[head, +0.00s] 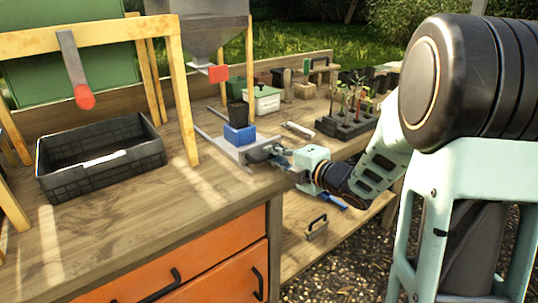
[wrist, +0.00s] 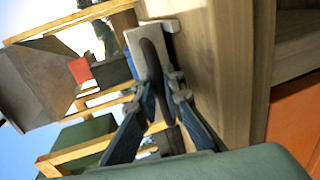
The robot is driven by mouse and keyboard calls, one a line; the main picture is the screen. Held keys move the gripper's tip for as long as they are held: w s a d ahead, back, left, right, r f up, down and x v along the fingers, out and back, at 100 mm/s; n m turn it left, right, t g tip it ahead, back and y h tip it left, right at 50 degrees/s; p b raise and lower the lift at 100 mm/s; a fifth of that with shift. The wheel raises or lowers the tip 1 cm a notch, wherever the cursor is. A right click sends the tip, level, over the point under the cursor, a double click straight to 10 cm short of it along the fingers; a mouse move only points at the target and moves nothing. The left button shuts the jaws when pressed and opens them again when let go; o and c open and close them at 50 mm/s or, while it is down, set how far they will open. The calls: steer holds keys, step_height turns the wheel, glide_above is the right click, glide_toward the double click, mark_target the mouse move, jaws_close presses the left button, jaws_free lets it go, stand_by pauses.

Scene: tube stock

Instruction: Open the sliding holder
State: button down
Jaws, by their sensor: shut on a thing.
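The sliding holder (head: 229,151) is a pale grey plate on the workbench below the grey hopper. It carries a blue block (head: 240,135) with a black pot (head: 237,112) on it. My gripper (head: 262,153) is at the holder's front right edge. In the wrist view, my gripper (wrist: 164,78) is shut on the dark handle (wrist: 150,56) at the end of the pale holder (wrist: 133,44). The fingers hide part of the handle. Thin rails (head: 206,137) run beside and behind the holder.
The grey hopper (head: 205,38) with a red tab (head: 218,73) stands over the rails. A black crate (head: 100,185) lies left under a wooden frame (head: 182,100). Seedlings in a dark tray (head: 347,125) and a white-lidded box (head: 262,100) stand behind. Orange drawers (head: 200,280) are below the bench edge.

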steer(key=shift+v, duration=0.85)
steer(key=shift+f, duration=0.15)
steer(key=c, duration=2.3)
jaws_free()
steer(key=shift+d, duration=0.1)
steer(key=v, duration=1.2)
